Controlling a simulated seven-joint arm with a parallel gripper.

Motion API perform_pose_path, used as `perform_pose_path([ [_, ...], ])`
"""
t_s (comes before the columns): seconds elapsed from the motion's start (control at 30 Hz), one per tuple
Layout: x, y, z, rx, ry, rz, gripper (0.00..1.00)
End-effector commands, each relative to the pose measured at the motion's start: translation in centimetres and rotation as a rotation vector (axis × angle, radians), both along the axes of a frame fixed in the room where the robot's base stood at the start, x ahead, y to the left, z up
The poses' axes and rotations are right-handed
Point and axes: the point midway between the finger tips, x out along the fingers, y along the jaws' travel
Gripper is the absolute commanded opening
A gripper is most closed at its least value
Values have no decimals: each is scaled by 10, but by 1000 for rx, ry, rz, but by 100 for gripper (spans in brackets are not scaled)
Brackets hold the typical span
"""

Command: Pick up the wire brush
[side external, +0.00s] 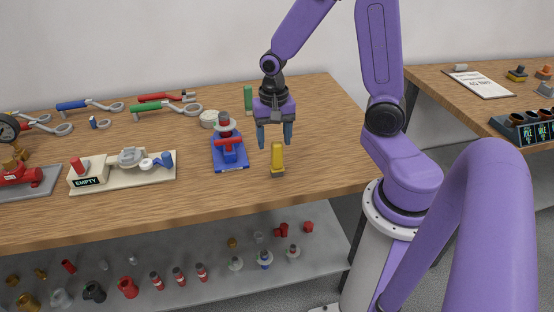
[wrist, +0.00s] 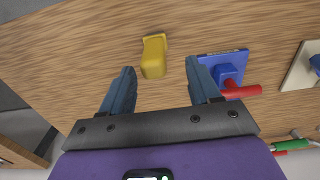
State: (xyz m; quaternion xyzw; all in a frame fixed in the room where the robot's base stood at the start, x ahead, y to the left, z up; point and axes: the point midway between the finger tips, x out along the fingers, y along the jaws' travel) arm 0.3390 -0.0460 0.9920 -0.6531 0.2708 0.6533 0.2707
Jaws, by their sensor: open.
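A yellow upright object with a dark foot, which looks like the wire brush (side external: 277,157), stands on the wooden table near its front edge. In the wrist view the brush (wrist: 154,55) shows as a yellow block just beyond the fingertips, between their lines; its bristles cannot be made out. My gripper (side external: 274,139) is open and empty, pointing down above the brush. In the wrist view my gripper (wrist: 160,68) has its two blue-grey fingers spread apart, with bare wood between them.
A blue-based fixture with a red valve (side external: 228,148) stands close left of the brush. A green cylinder (side external: 248,97) stands behind. A cream board (side external: 105,178) marked EMPTY and several hand tools lie farther left. The table (side external: 325,150) is clear to the right.

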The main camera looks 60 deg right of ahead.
Motion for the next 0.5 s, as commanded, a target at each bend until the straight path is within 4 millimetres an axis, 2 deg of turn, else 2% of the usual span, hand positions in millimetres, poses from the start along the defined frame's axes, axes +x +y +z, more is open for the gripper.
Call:
perform_pose_path([
  [0.3,-8,-4,-35,-1,4,1,62],
  [0.5,-7,-3,-49,0,1,1,62],
])
